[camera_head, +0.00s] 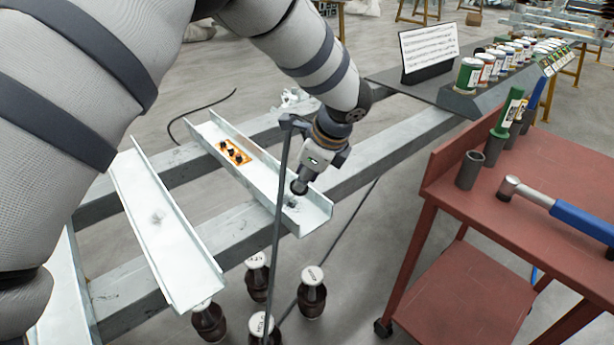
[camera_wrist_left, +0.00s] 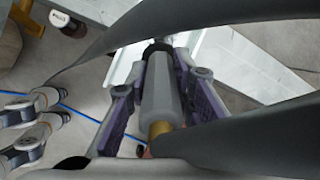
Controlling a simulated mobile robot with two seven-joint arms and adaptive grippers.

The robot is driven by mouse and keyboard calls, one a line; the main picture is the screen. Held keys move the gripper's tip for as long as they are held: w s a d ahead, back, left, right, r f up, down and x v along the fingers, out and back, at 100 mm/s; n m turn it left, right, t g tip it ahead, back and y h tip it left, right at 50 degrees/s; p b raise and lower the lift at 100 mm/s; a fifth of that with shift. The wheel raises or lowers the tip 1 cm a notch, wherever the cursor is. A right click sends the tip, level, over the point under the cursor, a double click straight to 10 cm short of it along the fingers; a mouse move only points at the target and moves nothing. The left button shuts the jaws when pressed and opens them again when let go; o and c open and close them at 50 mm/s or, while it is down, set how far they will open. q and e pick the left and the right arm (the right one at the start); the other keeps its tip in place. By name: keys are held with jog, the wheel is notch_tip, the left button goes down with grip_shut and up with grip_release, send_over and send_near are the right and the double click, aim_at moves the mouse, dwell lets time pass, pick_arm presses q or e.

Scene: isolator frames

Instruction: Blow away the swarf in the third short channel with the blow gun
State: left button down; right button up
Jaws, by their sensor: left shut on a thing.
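Three pale metal channels lie across grey beams; I cannot tell how they are numbered. The right channel (camera_head: 262,175) has an orange label (camera_head: 235,151) and a small dark patch, perhaps swarf (camera_head: 292,202), near its front end. The middle channel (camera_head: 180,262) has a small greyish patch (camera_head: 158,217). The left channel (camera_head: 62,290) is partly hidden by my arm. My left gripper (camera_head: 322,158) is shut on the blow gun, whose nozzle (camera_head: 299,186) points down over the right channel's front end. The wrist view shows the blow gun's grey barrel (camera_wrist_left: 160,95) between the pads. My right gripper is out of view.
A dark hose (camera_head: 277,235) hangs from the blow gun. Several dark bottles with white caps (camera_head: 312,292) stand on the floor below. Behind are a white sign (camera_head: 429,47) and several cans (camera_head: 468,75).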

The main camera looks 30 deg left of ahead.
pick_arm(q)
jog(key=shift+a, duration=0.1)
jog(key=shift+w+a+f, duration=0.15)
jog(key=shift+w+a, duration=0.2)
jog(key=shift+a, duration=0.45)
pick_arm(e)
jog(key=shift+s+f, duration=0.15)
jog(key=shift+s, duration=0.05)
pick_arm(q)
jog(key=shift+a, duration=0.15)
jog(key=shift+w+a, duration=0.35)
jog(key=shift+a, duration=0.45)
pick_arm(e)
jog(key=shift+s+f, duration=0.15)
